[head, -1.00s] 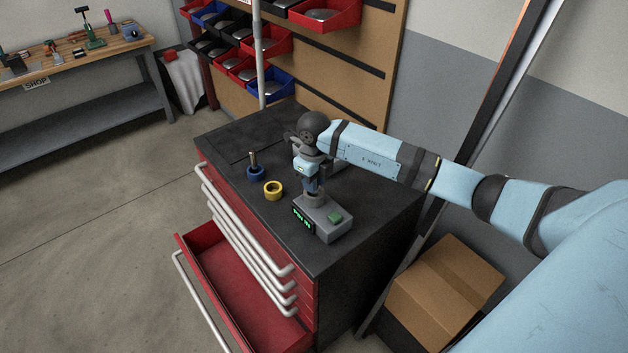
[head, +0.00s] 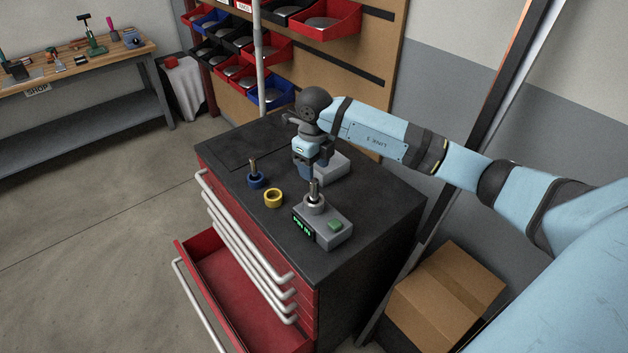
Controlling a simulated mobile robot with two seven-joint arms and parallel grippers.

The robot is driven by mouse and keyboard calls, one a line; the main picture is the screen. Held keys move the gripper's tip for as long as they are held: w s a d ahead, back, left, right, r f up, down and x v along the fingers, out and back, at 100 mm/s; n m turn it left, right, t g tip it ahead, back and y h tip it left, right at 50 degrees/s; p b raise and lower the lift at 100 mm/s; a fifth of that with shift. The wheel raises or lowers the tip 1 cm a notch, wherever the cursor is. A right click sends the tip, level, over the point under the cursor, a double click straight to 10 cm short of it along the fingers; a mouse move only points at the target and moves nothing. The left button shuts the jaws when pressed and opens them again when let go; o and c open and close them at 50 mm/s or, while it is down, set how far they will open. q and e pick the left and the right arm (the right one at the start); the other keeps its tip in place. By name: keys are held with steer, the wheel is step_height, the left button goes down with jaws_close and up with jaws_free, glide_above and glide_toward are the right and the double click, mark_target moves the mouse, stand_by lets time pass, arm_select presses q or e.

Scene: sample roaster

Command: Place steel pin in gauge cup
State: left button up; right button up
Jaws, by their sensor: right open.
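A steel pin (head: 314,187) stands upright in the round gauge cup (head: 314,204) on top of a grey gauge box. The box has a lit green display (head: 303,227) and a green button (head: 335,225). My right gripper (head: 306,175) is open, pointing down behind the gauge and apart from the pin. It is beside a grey block (head: 333,168) and partly hides it. My left gripper is not in view.
A blue holder (head: 256,180) with another upright pin and a yellow ring (head: 273,198) sit on the black cabinet top (head: 380,200). A red drawer (head: 245,305) stands open below. A cardboard box (head: 445,298) is at right.

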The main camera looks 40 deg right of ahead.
step_height(320, 180, up, 4)
steer(key=shift+f, duration=0.15)
steer(key=shift+r, duration=0.25)
